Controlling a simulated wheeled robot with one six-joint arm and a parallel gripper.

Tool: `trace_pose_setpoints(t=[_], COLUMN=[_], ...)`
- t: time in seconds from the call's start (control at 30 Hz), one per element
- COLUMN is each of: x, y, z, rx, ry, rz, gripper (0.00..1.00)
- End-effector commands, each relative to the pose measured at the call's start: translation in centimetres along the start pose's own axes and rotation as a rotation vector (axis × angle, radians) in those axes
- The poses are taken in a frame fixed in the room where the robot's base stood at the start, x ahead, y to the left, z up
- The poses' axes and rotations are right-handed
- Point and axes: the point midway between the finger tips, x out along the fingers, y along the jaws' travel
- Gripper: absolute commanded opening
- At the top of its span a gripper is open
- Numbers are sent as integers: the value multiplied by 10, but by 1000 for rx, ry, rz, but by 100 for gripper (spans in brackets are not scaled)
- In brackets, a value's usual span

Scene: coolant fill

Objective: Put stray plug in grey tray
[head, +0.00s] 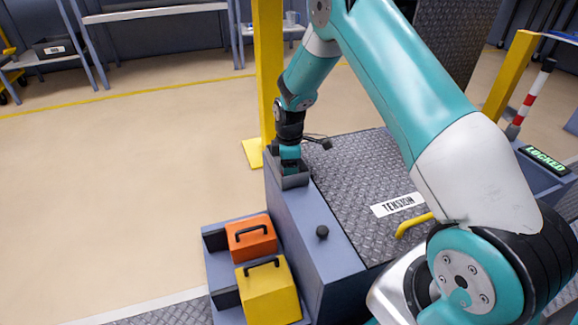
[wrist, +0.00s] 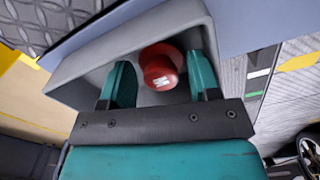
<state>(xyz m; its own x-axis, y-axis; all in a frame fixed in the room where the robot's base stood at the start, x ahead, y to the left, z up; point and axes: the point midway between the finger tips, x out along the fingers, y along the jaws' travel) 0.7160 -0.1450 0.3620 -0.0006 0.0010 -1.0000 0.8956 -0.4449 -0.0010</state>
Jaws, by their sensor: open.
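The red plug (wrist: 161,66) has a round head with a small white mark. In the wrist view it is inside the grey tray (wrist: 188,14), close to the tray's inner wall. My gripper (wrist: 158,78) is open, with its teal fingers reaching into the tray on either side of the plug. In the head view my gripper (head: 290,163) points down into the tray (head: 294,181), which sits at the far end of the blue-grey cabinet top. The plug is hidden there.
A black knob (head: 322,231) stands on the cabinet's near part. An orange case (head: 250,240) and a yellow case (head: 270,294) sit lower, left of the cabinet. A yellow post (head: 268,70) rises just behind the tray. Open floor lies to the left.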

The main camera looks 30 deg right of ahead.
Motion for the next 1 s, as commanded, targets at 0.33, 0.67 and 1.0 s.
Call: trace_pose_setpoints(t=[0.33,0.67,1.0], x=[-58,-114,-197], y=[1,0,-60], z=[0,0,-37], rx=[1,0,102], ry=[1,0,88], rz=[3,1,-2], gripper=[56,56,56])
